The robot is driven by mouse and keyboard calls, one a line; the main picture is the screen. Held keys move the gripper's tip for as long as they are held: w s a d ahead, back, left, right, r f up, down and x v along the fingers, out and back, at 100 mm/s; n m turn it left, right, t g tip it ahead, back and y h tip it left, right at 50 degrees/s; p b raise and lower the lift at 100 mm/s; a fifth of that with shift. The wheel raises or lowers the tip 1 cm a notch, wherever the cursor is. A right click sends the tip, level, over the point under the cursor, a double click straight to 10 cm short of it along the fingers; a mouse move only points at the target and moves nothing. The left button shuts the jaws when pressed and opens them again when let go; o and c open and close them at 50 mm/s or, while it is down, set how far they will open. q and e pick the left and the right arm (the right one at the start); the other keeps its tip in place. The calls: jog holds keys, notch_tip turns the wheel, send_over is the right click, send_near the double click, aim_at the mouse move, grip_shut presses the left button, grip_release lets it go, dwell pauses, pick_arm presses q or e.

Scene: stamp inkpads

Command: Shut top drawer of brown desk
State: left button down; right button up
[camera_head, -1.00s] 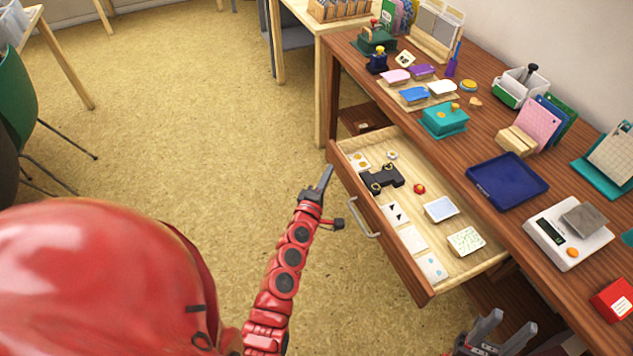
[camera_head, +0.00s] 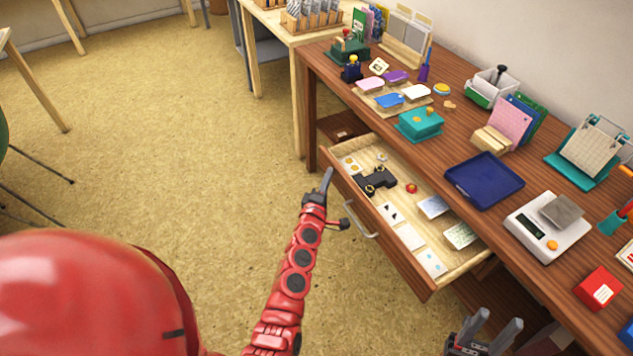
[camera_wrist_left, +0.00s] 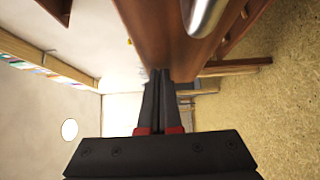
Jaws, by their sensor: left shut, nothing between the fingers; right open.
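The brown desk (camera_head: 455,108) has its top drawer (camera_head: 398,256) pulled partly out, with a wooden front and a metal bar handle (camera_head: 360,222). The handle also shows in the left wrist view (camera_wrist_left: 204,18). My left gripper (camera_head: 328,174) is shut and empty at the outer side of the drawer front, near its far end and beyond the handle. In the left wrist view its fingertips (camera_wrist_left: 159,74) overlap the brown front (camera_wrist_left: 165,38); contact is not clear. My right gripper (camera_head: 492,335) is open and empty at the bottom edge, beside the desk.
Inside the drawer lie a black object (camera_head: 376,181), a red ball-like item (camera_head: 411,188) and several cards. The desktop holds a blue tray (camera_head: 484,182), a white scale (camera_head: 547,228) and a teal box (camera_head: 419,123). Open floor (camera_head: 190,170) lies left of the drawer.

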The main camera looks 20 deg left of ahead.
aim_at(390, 162)
pick_arm(q)
jog(key=w+d+b, duration=0.1)
jog(key=w+d, duration=0.1)
jog(key=w, duration=0.1)
jog(key=w+d+b, duration=0.1)
jog(key=w+d, duration=0.2)
jog(key=w+d+b, duration=0.1)
jog(key=w+d, duration=0.1)
jog(key=w, duration=0.1)
jog(key=shift+w+d+f, duration=0.1)
jog(key=shift+w+d, duration=0.1)
jog(key=w+d+b, duration=0.1)
jog(key=w+d, duration=0.1)
jog(key=w+d+b, duration=0.1)
jog(key=w+b, duration=0.1)
jog(key=w+d+b, duration=0.1)
jog(key=w+d, duration=0.1)
jog(key=w, duration=0.1)
jog(key=shift+w+d, duration=0.1)
jog(key=shift+d, duration=0.25)
jog(key=shift+w+d+b, duration=0.4)
jog(key=shift+w+b, duration=0.1)
jog(key=shift+b, duration=0.05)
jog(key=shift+r, duration=0.35)
